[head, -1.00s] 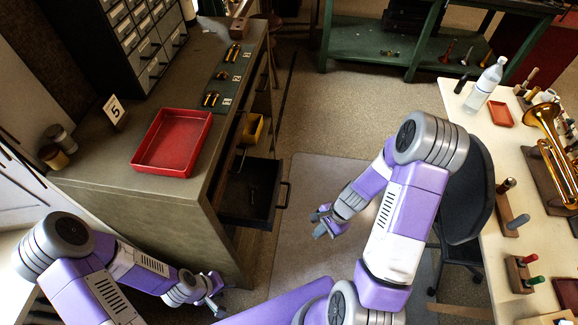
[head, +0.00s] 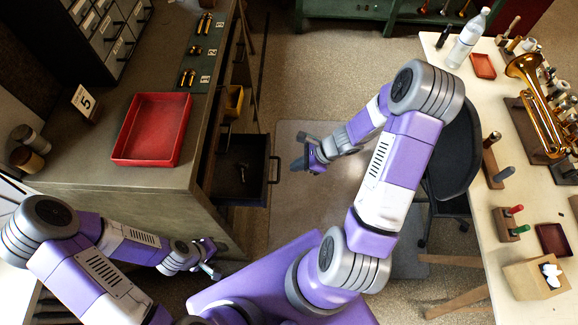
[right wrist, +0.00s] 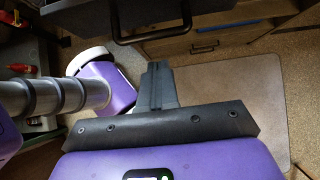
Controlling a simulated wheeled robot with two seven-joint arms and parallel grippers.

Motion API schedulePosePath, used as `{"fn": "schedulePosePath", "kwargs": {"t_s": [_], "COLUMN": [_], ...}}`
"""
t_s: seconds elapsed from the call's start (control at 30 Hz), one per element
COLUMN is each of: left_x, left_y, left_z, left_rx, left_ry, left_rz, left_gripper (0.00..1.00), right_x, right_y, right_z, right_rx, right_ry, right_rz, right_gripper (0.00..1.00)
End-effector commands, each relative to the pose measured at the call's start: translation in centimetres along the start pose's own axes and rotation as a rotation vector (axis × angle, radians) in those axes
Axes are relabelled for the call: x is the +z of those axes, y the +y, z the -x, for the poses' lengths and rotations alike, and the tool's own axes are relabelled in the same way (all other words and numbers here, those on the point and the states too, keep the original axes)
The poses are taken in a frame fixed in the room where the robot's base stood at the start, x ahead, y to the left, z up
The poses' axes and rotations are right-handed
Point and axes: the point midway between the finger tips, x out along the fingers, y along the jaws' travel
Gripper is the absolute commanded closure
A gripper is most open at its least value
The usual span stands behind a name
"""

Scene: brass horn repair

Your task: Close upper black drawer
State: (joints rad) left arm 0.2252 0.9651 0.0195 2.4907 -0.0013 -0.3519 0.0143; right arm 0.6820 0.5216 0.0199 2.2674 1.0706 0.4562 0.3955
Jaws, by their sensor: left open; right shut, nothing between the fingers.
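A black drawer (head: 240,185) stands pulled out from the side of the grey-brown workbench in the head view, with a small tool lying in it. Its black handle (head: 275,172) faces right; a black bar handle (right wrist: 150,32) also shows at the top of the right wrist view. My right gripper (head: 304,160) is shut and empty, just right of the handle and apart from it; its fingers (right wrist: 157,85) point toward the handle in the right wrist view.
A red tray (head: 152,130) lies on the workbench (head: 80,170). A yellow bin (head: 234,99) shows in the bench side beyond the drawer. A black chair (head: 455,150) and a pale table (head: 470,110) with a brass horn (head: 535,100) stand right.

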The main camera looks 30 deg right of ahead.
Motion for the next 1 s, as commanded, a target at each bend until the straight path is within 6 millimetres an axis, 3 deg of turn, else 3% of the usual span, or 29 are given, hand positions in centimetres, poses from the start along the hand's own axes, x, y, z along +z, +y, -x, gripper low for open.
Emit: {"fn": "schedulePosePath", "kwargs": {"t_s": [0.2, 0.7, 1.0], "left_x": [0.0, 0.0, -0.1], "left_y": [0.0, -0.1, -0.6], "left_z": [-0.1, -0.2, -1.8], "left_rx": [0.0, 0.0, 0.0], "left_ry": [0.001, 0.001, 0.001], "left_rz": [-0.001, -0.001, 0.0], "left_gripper": [0.57, 0.57, 0.57], "right_x": [1.6, 2.0, 4.3], "right_y": [0.0, 0.0, 0.1], "right_z": [-1.7, -2.1, -4.3], "right_rx": [0.001, 0.0, -0.005], "right_ry": [0.0, -0.001, -0.002], "right_rz": [0.002, 0.002, -0.001], "right_gripper": [1.0, 1.0, 1.0]}}
